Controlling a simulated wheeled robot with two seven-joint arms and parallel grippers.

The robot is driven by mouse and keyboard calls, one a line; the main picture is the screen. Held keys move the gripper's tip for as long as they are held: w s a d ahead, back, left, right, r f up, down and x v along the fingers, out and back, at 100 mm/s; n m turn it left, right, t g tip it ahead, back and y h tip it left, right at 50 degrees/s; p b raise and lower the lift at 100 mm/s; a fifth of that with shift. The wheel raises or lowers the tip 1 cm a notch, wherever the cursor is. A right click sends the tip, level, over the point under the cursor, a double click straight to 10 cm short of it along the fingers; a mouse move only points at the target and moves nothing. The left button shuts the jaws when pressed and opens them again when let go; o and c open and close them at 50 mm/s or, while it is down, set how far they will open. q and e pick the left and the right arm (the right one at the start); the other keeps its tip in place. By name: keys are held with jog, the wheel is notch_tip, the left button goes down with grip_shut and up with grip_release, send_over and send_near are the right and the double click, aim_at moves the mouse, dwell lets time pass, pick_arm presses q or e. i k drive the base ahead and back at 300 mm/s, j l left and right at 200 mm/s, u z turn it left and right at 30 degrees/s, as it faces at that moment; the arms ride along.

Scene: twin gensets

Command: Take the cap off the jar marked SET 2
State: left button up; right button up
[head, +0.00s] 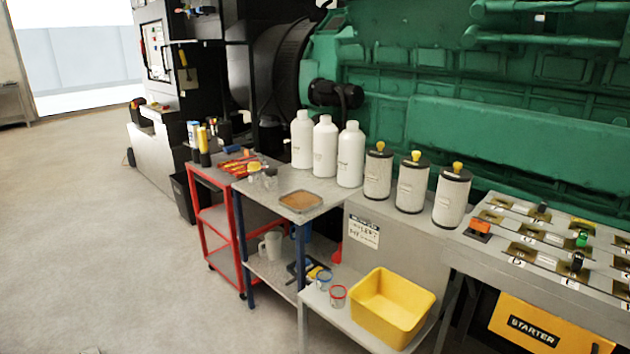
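Two small clear jars stand on the low grey bench left of the yellow bin. One has a blue rim, the blue-ringed jar (324,280), and the other a red rim, the red-ringed jar (338,297), nearer to me. Any marking on them is too small to read, so I cannot tell which is SET 2. I also cannot tell whether the coloured rings are caps. Neither of my grippers is in view.
The yellow bin (392,308) stands beside the jars. A grey table (325,190) holds a shallow tray (300,201) and white bottles (325,147). Filter canisters (411,184), a red cart (222,205) and a switch panel (560,270) stand around. The floor at left is clear.

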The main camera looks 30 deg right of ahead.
aim_at(255, 177)
jog(key=i+j+z, duration=0.15)
jog(key=i+z, duration=0.25)
jog(key=i+j+z, duration=0.2)
jog(key=z, duration=0.2)
jog(key=i+j+z, duration=0.4)
jog(key=k+l, duration=0.05)
